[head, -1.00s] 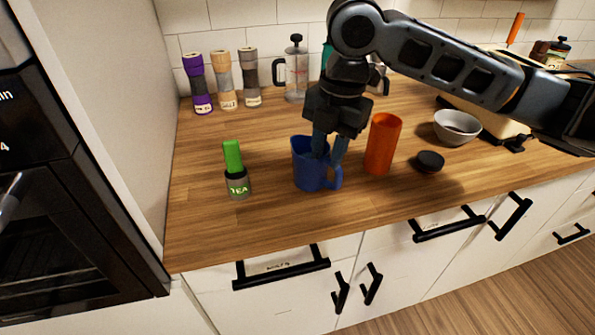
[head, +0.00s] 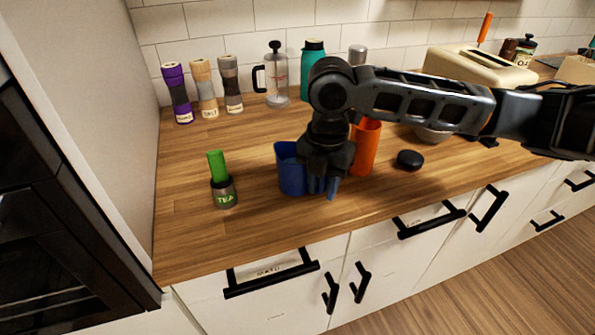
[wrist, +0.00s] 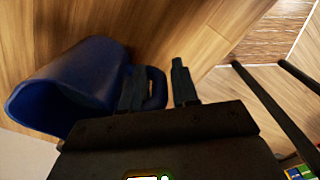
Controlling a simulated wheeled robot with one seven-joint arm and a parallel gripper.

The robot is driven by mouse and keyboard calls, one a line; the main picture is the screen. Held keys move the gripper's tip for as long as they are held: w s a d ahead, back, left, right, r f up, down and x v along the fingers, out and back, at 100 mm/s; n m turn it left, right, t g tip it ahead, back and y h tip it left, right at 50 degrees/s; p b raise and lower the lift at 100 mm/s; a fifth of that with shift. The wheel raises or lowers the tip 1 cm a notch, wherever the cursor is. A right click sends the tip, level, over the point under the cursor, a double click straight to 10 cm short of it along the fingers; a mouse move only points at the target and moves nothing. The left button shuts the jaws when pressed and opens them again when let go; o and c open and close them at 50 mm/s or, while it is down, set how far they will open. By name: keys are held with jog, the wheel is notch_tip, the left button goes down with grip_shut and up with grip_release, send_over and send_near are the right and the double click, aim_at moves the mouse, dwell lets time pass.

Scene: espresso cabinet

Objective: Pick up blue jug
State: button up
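The blue jug (head: 290,170) stands upright on the wooden counter, left of the orange cup. My gripper (head: 324,188) is lowered at the jug's right side, on the handle side, and hides part of the jug in the head view. In the wrist view the jug (wrist: 72,88) lies to the left, and its handle (wrist: 159,88) shows between the two fingers of my gripper (wrist: 156,82). The fingers are apart, with a visible gap between the handle and the right finger. The left finger is close to the jug's body; I cannot tell whether it touches.
An orange cup (head: 365,150) stands close behind my gripper on the right. A black lid (head: 410,160) lies further right. A green-topped tea jar (head: 222,182) stands to the left. Grinders, a French press (head: 277,77) and a teal bottle (head: 313,72) line the back. The counter's front edge is near.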

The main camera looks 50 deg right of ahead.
jog(key=shift+f, duration=0.2)
grip_shut()
dwell(0.4)
